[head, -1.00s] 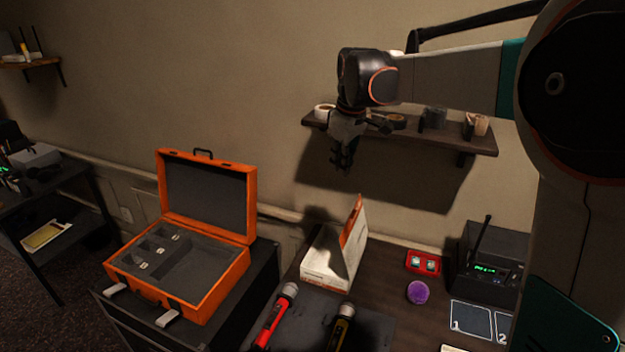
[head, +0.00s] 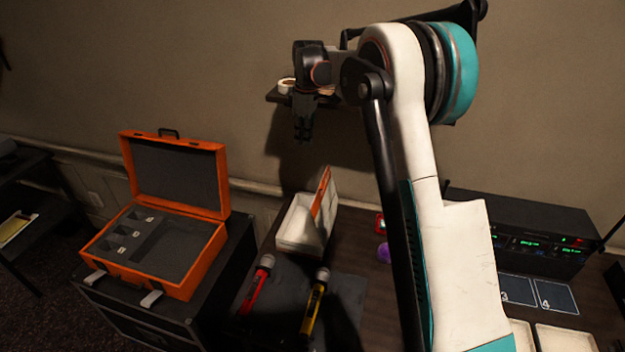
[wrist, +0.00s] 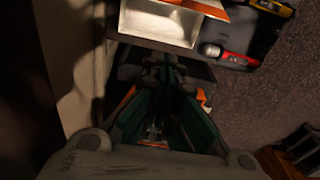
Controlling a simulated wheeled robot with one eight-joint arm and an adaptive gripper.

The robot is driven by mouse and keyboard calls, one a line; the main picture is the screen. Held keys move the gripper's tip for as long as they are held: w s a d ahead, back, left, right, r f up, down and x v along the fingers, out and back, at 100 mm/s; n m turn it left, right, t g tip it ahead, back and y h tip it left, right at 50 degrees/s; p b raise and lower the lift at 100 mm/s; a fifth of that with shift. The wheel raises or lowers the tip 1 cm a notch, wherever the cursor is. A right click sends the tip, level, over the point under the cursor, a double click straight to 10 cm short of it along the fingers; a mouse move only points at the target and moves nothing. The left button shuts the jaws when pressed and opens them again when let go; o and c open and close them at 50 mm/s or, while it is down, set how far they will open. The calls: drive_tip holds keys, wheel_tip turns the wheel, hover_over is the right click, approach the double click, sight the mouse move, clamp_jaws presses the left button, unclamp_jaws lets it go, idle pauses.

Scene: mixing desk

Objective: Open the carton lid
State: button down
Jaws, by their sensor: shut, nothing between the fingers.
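The carton (head: 297,236) is a white box on the dark desk, and its orange-edged lid (head: 322,193) stands up at its right side. In the wrist view the carton's pale inside (wrist: 157,24) is open to view at the top, with part of the orange lid (wrist: 200,6) beside it. My gripper (head: 303,138) hangs pointing down in the air above and behind the carton, clear of the lid. Its fingers (wrist: 167,68) are together and hold nothing.
An open orange case (head: 175,215) stands on a black cabinet at left. A red microphone (head: 256,285) and a yellow one (head: 315,302) lie in front of the carton. A wall shelf (head: 330,101) is behind my gripper. Black radio units (head: 530,235) stand at right.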

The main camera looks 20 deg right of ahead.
wheel_tip(320, 180, down, 15)
drive_tip(key=s+d+b, duration=0.1)
drive_tip(key=d, duration=0.1)
drive_tip(key=shift+s+b, duration=0.25)
drive_tip(key=shift+b, duration=0.1)
drive_tip(key=shift+d+f, duration=0.1)
drive_tip(key=shift+d, duration=0.05)
drive_tip(key=shift+t+y, duration=0.5)
drive_tip(key=shift+y, duration=0.2)
drive_tip(key=shift+s+d+r+b, duration=0.2)
drive_tip(key=shift+s+d, duration=0.3)
drive_tip(key=shift+d, duration=0.2)
drive_tip(key=shift+s+d+r+b, duration=0.1)
drive_tip(key=shift+s+d+r, duration=0.1)
drive_tip(key=shift+s+d, duration=0.4)
drive_tip(key=shift+s+d+r+b, duration=0.1)
drive_tip(key=shift+s+d+r, duration=0.1)
drive_tip(key=shift+s+d, duration=0.4)
drive_tip(key=shift+w+d, duration=0.15)
